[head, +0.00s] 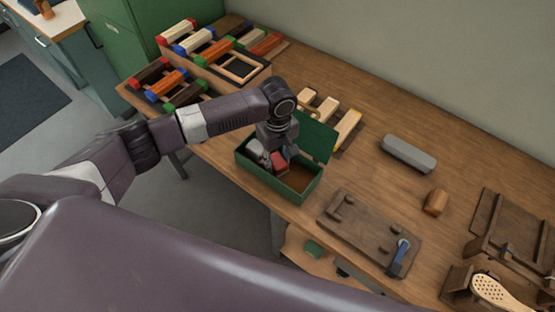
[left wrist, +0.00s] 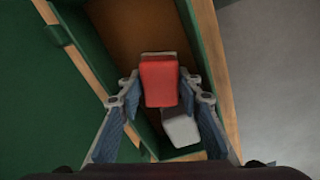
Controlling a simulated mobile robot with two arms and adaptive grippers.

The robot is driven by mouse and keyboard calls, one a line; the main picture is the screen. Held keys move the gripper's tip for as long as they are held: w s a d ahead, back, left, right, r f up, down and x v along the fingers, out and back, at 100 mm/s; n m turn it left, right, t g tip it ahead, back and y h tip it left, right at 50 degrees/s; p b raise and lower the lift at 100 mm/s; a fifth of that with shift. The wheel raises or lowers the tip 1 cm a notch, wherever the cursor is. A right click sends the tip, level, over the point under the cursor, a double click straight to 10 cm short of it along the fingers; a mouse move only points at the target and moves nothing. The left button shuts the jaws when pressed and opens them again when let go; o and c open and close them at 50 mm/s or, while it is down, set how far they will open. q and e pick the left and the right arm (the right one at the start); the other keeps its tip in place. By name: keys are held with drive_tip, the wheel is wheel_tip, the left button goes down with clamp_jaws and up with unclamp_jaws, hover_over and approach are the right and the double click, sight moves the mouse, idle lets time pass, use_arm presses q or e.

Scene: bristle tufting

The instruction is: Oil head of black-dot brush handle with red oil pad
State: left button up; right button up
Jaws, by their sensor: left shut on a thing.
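My left gripper (head: 277,157) reaches down into an open green box (head: 283,193) on the workbench and is shut on the red oil pad (head: 279,163). In the left wrist view the red pad (left wrist: 159,82) lies between the two fingers, with the box's brown floor beyond it. A whitish pad (left wrist: 181,129) sits beside it in the box. Several pale wooden handles (head: 348,125) lie on a rack behind the box. A pale brush head with holes (head: 493,291) sits in a fixture at the lower right. I cannot make out a black dot on any handle. My right gripper is out of view.
The green lid (head: 317,138) stands open behind the box. Racks of coloured-end blocks (head: 195,38) stand at the far left. A wooden jig board (head: 365,232) with a blue-handled part, a grey block (head: 408,153) and a brown block (head: 436,202) lie to the right.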

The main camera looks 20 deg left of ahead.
sight(277, 160)
use_arm(q)
drive_tip(key=shift+p, duration=0.3)
idle(0.7)
drive_tip(key=shift+f, duration=0.1)
idle(0.6)
drive_tip(key=shift+s, duration=0.1)
idle(0.4)
wheel_tip(277, 160, up, 7)
drive_tip(key=p, duration=0.9)
idle(0.7)
